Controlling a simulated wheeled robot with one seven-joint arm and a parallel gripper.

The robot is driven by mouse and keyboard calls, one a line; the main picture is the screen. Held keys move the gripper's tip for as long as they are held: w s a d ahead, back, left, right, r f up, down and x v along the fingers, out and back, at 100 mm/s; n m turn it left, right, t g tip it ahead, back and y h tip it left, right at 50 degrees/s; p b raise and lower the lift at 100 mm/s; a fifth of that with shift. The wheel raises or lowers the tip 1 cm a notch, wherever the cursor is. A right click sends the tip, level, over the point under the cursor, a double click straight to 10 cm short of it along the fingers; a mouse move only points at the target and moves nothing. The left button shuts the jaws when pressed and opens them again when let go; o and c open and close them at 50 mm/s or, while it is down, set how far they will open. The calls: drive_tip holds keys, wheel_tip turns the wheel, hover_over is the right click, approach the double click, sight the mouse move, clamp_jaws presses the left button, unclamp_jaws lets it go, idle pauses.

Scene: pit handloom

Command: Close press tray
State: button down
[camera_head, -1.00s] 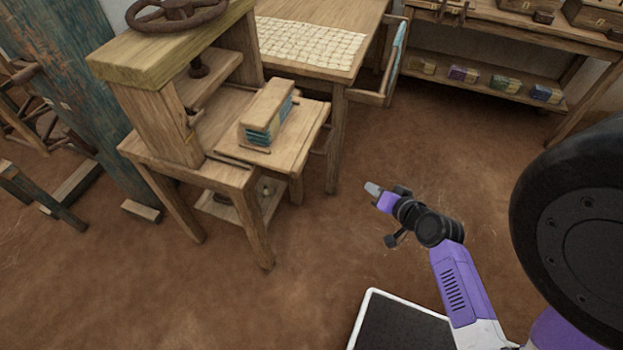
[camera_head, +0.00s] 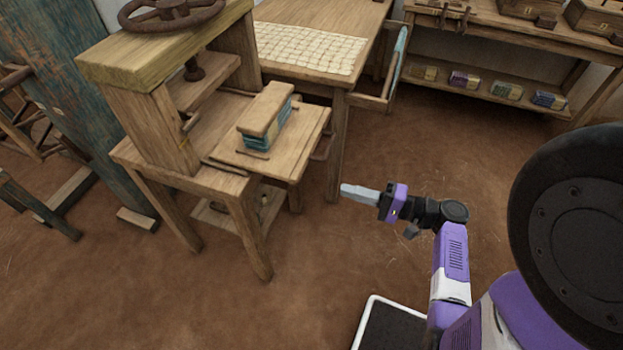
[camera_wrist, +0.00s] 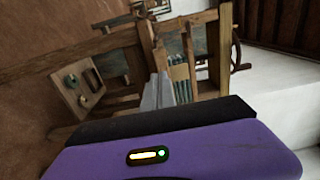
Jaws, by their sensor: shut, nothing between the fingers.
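The press tray (camera_head: 302,158) is a wooden board sticking out to the right from the wooden press (camera_head: 152,130). A stack of blue-green cloth (camera_head: 270,139) lies on it under a wooden block (camera_head: 266,112). A thin dark stick (camera_head: 253,154) lies along the tray's near side. My gripper (camera_head: 343,190) is shut and empty, to the right of the tray and apart from it, pointing left toward the press. In the wrist view my gripper's fingers (camera_wrist: 158,90) are together, with a tilted view of the wooden furniture and banded cloth (camera_wrist: 181,82) beyond them.
A wooden table (camera_head: 338,16) with a pale gridded sheet (camera_head: 310,45) stands behind the tray; its leg is close to my gripper. A shelf (camera_head: 486,85) with folded cloths is at the back right. The brown floor in front is clear.

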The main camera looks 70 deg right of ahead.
drive_tip(key=p, duration=0.1)
approach(265, 168)
drive_tip(key=shift+s+d+f, duration=0.3)
drive_tip(key=shift+s+f, duration=0.05)
drive_tip(key=shift+s, duration=0.25)
drive_tip(key=shift+s+d+f, duration=0.25)
drive_tip(key=shift+s+f, duration=0.05)
drive_tip(key=shift+s, duration=0.25)
drive_tip(key=w+b, duration=0.1)
drive_tip(key=w, duration=0.3)
drive_tip(key=w+b, duration=0.1)
drive_tip(key=w, duration=0.3)
drive_tip(key=w+a+b, duration=0.1)
drive_tip(key=w, duration=0.3)
drive_tip(key=shift+w+f, duration=0.15)
drive_tip(key=shift+w, duration=0.2)
drive_tip(key=shift+w+b, duration=0.3)
drive_tip(key=shift+w, duration=0.05)
drive_tip(key=shift+s, duration=0.1)
